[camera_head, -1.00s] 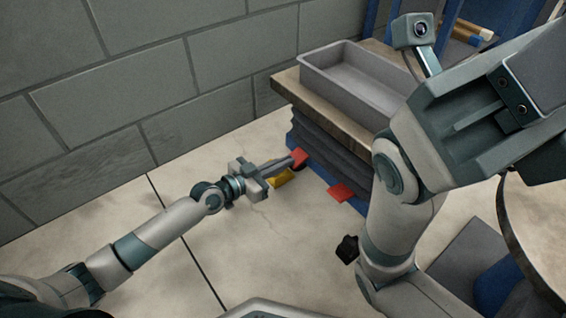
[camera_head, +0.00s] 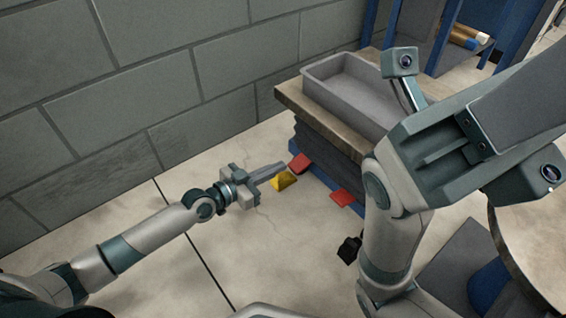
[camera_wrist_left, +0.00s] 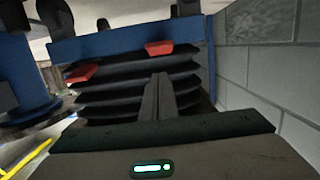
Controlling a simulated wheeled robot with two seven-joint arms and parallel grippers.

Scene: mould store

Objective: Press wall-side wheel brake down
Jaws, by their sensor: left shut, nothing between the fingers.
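The wall-side wheel brake is a red pedal (camera_head: 300,163) low on the blue frame of the lift table, at the corner nearest the wall. It also shows in the left wrist view (camera_wrist_left: 160,48). A second red pedal (camera_head: 342,198) sits farther from the wall on the same side. My left gripper (camera_head: 282,166) is shut and empty, its fingertips just short of the wall-side pedal; I see no clear contact. In the left wrist view its shut fingers (camera_wrist_left: 158,95) point towards the table's dark bellows. I cannot tell how far down the pedal is. My right gripper's fingers cannot be made out.
The lift table has a wooden top (camera_head: 290,97) with a grey tray (camera_head: 312,94) on it. A yellow piece (camera_head: 285,181) lies on the floor beside the left fingers. The block wall (camera_head: 200,85) runs close behind. Open floor (camera_head: 270,250) lies in front.

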